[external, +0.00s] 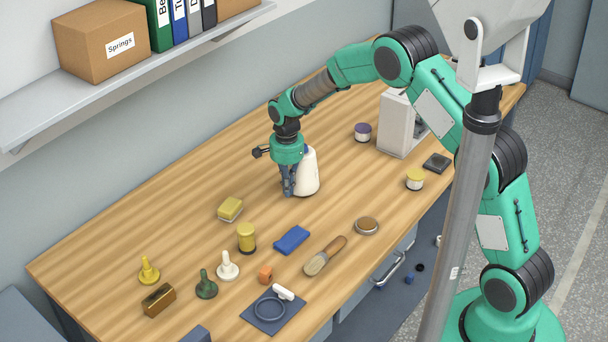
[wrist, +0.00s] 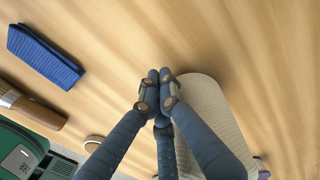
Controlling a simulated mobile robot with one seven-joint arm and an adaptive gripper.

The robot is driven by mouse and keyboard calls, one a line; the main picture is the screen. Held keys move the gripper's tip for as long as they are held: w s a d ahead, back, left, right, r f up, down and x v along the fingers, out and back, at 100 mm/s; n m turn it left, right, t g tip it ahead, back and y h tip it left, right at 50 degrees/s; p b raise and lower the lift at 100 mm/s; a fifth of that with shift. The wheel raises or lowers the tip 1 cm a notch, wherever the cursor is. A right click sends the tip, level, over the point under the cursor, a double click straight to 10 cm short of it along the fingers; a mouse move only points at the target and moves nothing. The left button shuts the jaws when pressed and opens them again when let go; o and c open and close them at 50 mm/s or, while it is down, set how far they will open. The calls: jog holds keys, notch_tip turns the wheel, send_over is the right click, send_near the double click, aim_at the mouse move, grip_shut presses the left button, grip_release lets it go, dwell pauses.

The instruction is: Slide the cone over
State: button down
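The cone (external: 308,174) is white, with a rounded, tapering body and a bit of blue near its top. It stands upright on the wooden table, just right of my gripper in the external view. In the wrist view the cone (wrist: 200,98) shows as a pale ribbed shape, partly hidden behind my right finger. My gripper (external: 288,190) points down with its fingertips low, near the table. In the wrist view the fingertips (wrist: 159,82) are drawn together with nothing visible between them. I cannot tell whether a finger touches the cone.
A purple-topped spool (external: 363,131), a white machine (external: 398,130) and a yellow spool (external: 415,180) stand right of the cone.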

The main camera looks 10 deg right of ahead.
jog(key=shift+w+d+r, duration=0.1)
jog(key=shift+d, duration=0.05)
jog(key=w+d+p, duration=0.2)
jog(key=w+d, duration=1.2)
jog(key=shift+w+d, duration=0.25)
jog(key=shift+s+a, duration=0.1)
jog(key=shift+s+a, duration=0.3)
jog(key=shift+a, duration=0.05)
jog(key=shift+s+a, duration=1.1)
jog(key=shift+s, duration=0.05)
notch_tip(320, 180, up, 10)
jog(key=p, duration=0.1)
jog(key=shift+w, duration=0.25)
